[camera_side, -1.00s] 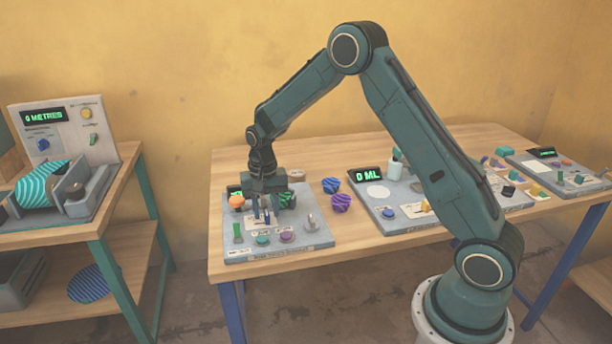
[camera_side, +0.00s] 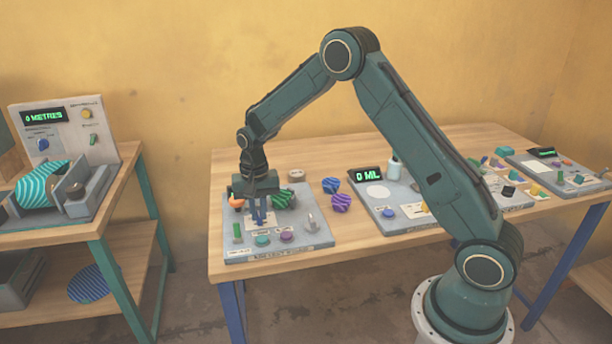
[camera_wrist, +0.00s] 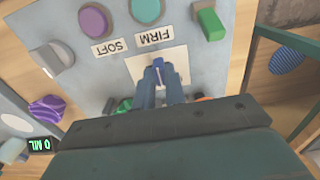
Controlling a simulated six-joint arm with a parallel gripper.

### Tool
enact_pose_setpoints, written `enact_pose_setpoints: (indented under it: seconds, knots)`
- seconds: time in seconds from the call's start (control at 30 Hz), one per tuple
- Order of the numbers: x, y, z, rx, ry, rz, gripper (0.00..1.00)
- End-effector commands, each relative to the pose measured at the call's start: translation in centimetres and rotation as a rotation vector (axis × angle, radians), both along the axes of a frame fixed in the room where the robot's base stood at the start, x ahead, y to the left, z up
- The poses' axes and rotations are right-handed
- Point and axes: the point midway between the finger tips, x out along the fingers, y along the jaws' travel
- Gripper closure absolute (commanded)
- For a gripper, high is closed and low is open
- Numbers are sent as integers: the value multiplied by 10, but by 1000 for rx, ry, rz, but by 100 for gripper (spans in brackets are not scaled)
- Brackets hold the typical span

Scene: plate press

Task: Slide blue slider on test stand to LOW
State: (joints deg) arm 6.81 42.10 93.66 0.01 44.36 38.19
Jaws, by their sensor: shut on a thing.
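The test stand (camera_side: 318,241) is a grey panel at the left end of the long table, with knobs, buttons and a pale label plate. My gripper (camera_side: 259,222) points down over the middle of this panel. In the wrist view my gripper (camera_wrist: 158,72) has its blue-grey fingers shut on the blue slider (camera_wrist: 158,68), a small blue piece on the pale plate (camera_wrist: 135,68). The fingers hide most of the slider. Its LOW mark cannot be read in either view.
A green switch (camera_wrist: 210,22), a teal button (camera_wrist: 146,10), a purple button (camera_wrist: 95,20) and a grey knob (camera_wrist: 55,58) surround the plate. An orange ball (camera_side: 236,201) and a green one (camera_side: 284,198) sit by the gripper.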

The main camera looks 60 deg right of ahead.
Motion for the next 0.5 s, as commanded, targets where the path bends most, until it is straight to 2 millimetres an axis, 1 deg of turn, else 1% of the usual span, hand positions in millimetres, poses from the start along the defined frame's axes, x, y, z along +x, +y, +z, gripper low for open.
enact_pose_setpoints:
  seconds: [0.03,0.1,0.43,0.47,0.5]
  knots:
    - [6,5,0,-1,-4,3,100]
    - [10,10,0,0,-3,2,100]
    - [14,14,0,1,-7,3,100]
    - [14,14,0,2,-8,3,86]
    - [15,15,0,2,-8,4,78]
